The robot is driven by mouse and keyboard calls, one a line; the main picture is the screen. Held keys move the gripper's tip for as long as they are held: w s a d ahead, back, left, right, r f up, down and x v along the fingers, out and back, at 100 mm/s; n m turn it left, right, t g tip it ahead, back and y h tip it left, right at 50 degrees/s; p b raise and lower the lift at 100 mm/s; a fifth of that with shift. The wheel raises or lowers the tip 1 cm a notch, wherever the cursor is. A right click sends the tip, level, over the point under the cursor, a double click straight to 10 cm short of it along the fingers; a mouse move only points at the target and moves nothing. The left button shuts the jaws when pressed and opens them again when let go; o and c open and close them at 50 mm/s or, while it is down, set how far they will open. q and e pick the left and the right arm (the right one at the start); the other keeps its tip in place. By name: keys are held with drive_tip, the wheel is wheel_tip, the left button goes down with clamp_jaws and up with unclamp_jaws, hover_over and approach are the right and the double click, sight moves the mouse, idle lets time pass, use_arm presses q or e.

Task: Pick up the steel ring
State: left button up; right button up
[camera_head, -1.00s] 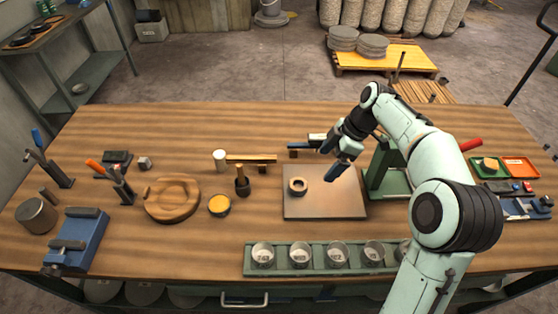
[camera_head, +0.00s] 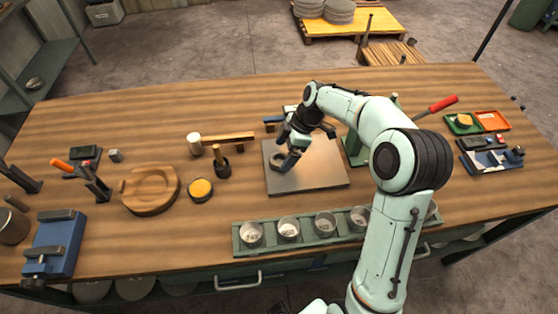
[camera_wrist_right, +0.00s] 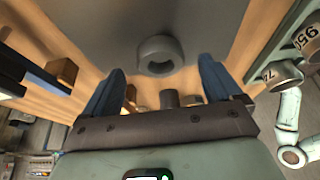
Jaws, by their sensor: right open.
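The steel ring (camera_head: 276,161) lies flat on a square grey plate (camera_head: 325,172) on the workbench, partly hidden by my right gripper in the head view. In the right wrist view the thick grey ring (camera_wrist_right: 160,55) shows whole, with its dark hole facing me. My right gripper (camera_head: 290,157) is over the plate, close to the ring. Its blue fingers are spread apart in the right wrist view (camera_wrist_right: 162,82), with the ring beyond and between them. Nothing is held between them. My left gripper is not seen.
A rack of numbered cups (camera_head: 288,229) stands in front of the plate. A green press with a red handle (camera_head: 437,107) stands to the right.

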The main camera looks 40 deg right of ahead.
sight(281, 160)
drive_tip(key=shift+x, duration=1.5)
drive_tip(key=shift+r, duration=0.15)
drive_tip(key=c, duration=1.4)
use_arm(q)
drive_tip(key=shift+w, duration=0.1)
use_arm(e)
drive_tip(key=shift+r, duration=0.15)
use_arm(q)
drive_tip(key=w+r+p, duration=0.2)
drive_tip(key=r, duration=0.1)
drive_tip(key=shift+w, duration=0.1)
use_arm(e)
wheel_tip(281, 160, up, 20)
drive_tip(key=shift+a+f, duration=0.1)
drive_tip(key=shift+f, duration=0.05)
